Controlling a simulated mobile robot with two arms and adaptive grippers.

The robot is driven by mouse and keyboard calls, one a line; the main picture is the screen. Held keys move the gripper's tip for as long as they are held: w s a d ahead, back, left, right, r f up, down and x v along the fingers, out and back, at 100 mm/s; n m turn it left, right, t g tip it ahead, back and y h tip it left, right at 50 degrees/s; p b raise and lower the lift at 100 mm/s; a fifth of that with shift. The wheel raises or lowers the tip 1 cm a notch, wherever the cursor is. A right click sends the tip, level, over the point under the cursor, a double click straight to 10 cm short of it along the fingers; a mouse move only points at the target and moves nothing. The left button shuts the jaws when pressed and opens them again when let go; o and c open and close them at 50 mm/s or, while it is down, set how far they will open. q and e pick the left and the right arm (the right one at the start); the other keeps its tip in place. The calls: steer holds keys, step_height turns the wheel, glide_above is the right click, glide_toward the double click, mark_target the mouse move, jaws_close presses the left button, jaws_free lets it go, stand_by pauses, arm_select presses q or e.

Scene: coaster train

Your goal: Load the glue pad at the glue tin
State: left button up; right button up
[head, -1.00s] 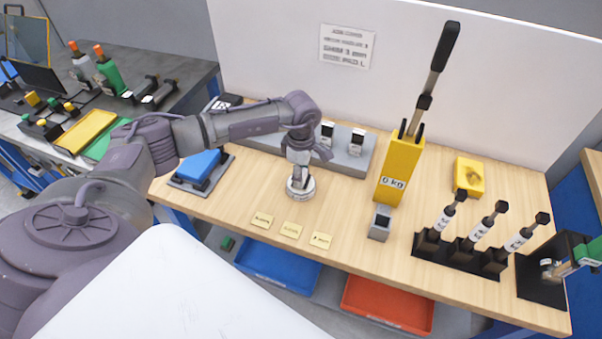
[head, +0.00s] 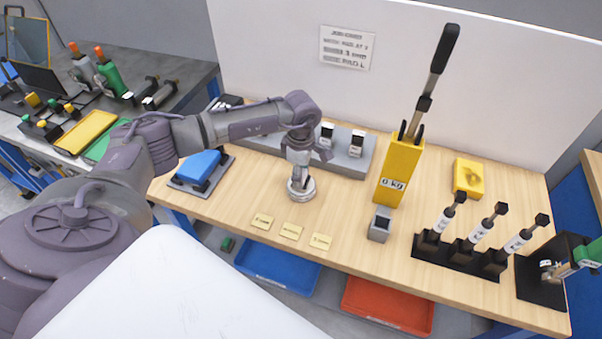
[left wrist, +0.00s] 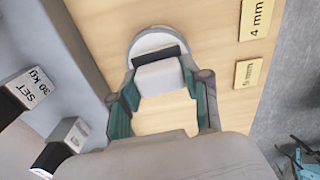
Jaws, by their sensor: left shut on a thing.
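The round pale grey tin (head: 301,195) stands on the wooden bench, left of the middle in the head view. My left gripper (head: 300,177) points down directly over it. In the left wrist view, my left gripper (left wrist: 160,82) is shut on a grey block with a dark edge (left wrist: 162,74), which I take to be the glue pad. The tin's white round rim (left wrist: 152,38) shows just beyond the block. The block overlaps the tin in this view, and I cannot tell whether they touch. My right gripper is not in view.
A grey rack (head: 348,160) with small black-and-white blocks stands behind the tin. Yellow labels (head: 291,231) lie in front. A tall yellow holder (head: 398,170), a small grey box (head: 380,223) and a black tool rack (head: 456,257) stand to the right. A blue block (head: 199,165) lies left.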

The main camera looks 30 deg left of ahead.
arm_select(q)
steer(key=shift+r+p, duration=1.6)
steer(key=shift+r, duration=1.65)
